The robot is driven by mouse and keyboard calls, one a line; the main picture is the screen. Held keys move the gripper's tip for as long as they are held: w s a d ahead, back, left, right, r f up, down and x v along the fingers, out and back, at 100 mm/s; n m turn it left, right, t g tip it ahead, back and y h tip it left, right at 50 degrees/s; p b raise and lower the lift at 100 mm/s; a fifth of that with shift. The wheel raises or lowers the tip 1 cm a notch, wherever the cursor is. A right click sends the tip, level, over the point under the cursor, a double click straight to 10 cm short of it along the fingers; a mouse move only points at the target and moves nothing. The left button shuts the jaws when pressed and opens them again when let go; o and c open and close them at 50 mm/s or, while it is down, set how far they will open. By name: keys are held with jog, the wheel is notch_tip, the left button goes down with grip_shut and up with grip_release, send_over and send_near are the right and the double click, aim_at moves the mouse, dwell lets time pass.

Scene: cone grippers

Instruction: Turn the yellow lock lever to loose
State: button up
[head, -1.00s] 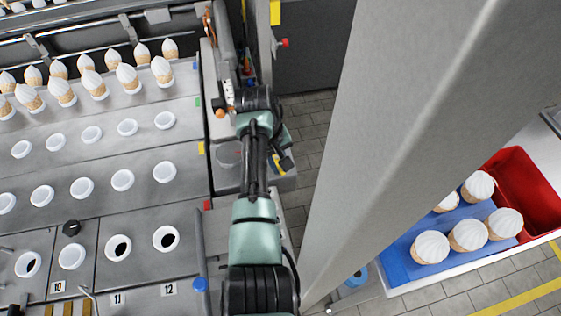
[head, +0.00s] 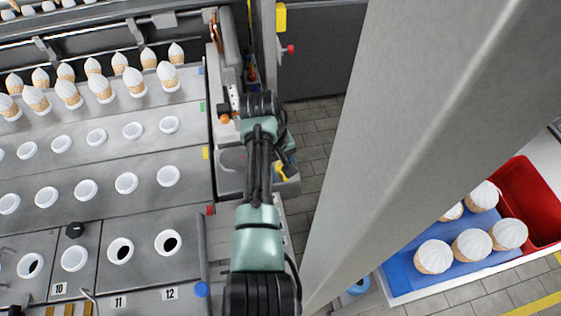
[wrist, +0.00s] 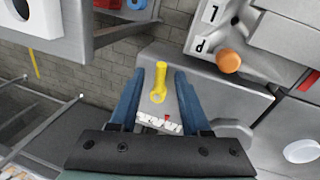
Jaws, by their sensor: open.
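The yellow lock lever (wrist: 159,80) shows in the wrist view on a grey metal surface, its rounded end toward me and its arm pointing away. My gripper (wrist: 159,73) is open, with one blue finger on each side of the lever and visible gaps between. Whether the fingers are level with it in height I cannot tell. A white label (wrist: 158,122) with a red mark lies below the lever, partly hidden by my gripper; its words are too small to read. In the head view the yellow lever (head: 281,172) shows beside my arm, which hides most of my gripper.
An orange knob (wrist: 228,61) sits right of the lever, by a plate with black markings. A grey housing edge (wrist: 108,35) is at upper left. In the head view, cones (head: 133,80) stand in the machine at left, and a blue tray (head: 405,272) holds several cones at right.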

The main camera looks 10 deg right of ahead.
notch_tip(320, 180, up, 13)
jog(key=a, duration=0.2)
jog(key=shift+s+a+f+b, duration=0.2)
jog(key=shift+b, duration=0.2)
jog(key=shift+f, duration=0.1)
